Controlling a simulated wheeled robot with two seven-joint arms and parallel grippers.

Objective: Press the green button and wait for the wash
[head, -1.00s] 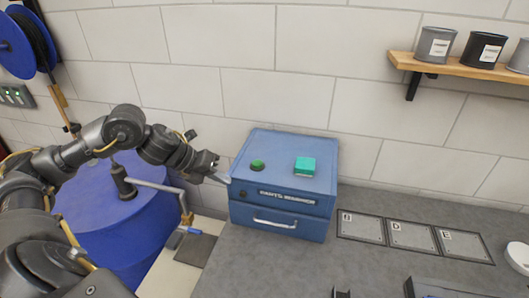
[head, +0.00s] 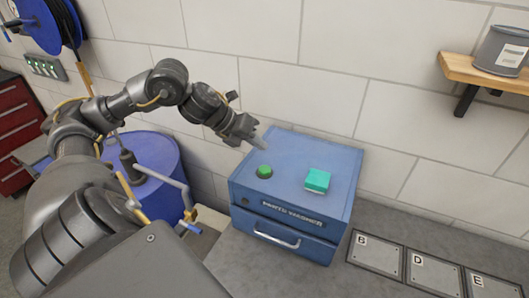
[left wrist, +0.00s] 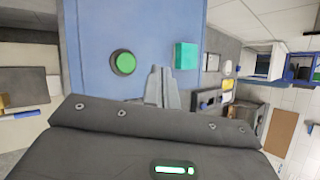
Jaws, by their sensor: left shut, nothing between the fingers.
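The blue parts washer (head: 290,222) stands on the grey bench against the wall, its drawer front shut. The round green button (head: 264,171) is on the left of its top. A teal block-like piece (head: 318,180) is to the right of the button. My left gripper (head: 260,143) is shut and empty, above the back left of the washer top, a little behind the button. In the left wrist view, the fingers (left wrist: 158,86) point at the blue top between the green button (left wrist: 123,63) and the teal block (left wrist: 186,56). My right gripper is not in view.
Plates marked B, D and E (head: 433,273) lie on the bench right of the washer. A blue drum (head: 150,178) with a pump handle stands at its left. A wooden shelf (head: 490,72) with a can is on the wall.

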